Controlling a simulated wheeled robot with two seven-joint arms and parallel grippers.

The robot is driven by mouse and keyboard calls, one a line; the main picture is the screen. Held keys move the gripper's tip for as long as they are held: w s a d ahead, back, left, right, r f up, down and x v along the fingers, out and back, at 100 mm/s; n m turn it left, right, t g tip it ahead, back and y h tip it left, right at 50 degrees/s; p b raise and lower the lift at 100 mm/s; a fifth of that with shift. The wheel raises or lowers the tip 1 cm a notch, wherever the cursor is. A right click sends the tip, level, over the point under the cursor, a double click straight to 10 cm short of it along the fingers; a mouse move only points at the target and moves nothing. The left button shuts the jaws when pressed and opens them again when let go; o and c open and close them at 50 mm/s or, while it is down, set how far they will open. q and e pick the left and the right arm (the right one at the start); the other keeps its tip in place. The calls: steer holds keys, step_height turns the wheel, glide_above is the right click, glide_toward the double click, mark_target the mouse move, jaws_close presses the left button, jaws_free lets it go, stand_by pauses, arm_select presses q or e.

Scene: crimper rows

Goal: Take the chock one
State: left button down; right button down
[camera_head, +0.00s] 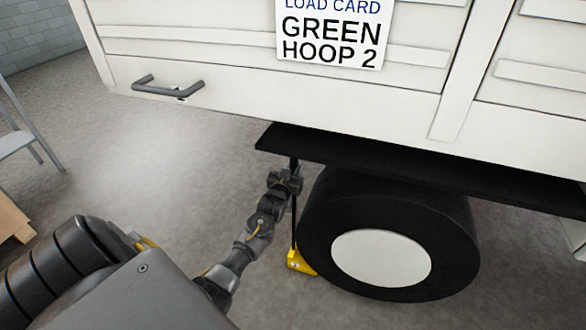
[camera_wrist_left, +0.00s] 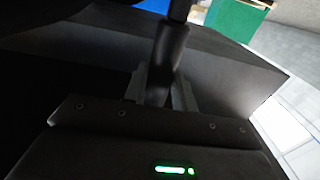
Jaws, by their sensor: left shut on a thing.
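A yellow chock (camera_head: 300,263) sits on the floor against the left side of the black wheel (camera_head: 390,232). A thin dark upright rod (camera_head: 293,222) rises from the chock, close to the tyre. My left gripper (camera_head: 287,182) is at the upper part of this rod, below the dark ledge. In the left wrist view, the fingers of my left gripper (camera_wrist_left: 160,88) are shut around a dark rod (camera_wrist_left: 172,48). The chock itself cannot be made out in the wrist view. My right gripper is not in view.
A white trailer side with a load card (camera_head: 334,30) reading "GREEN HOOP 2" and a grey handle (camera_head: 167,87) hangs above. A dark ledge (camera_head: 400,165) overhangs the wheel. Grey floor is open to the left, with a ladder-like frame (camera_head: 20,140) at the far left.

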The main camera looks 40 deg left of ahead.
mark_target(292, 156)
arm_select(q)
steer(key=shift+r+p, duration=2.2)
steer(key=shift+r, duration=0.5)
steer(key=shift+f, duration=0.1)
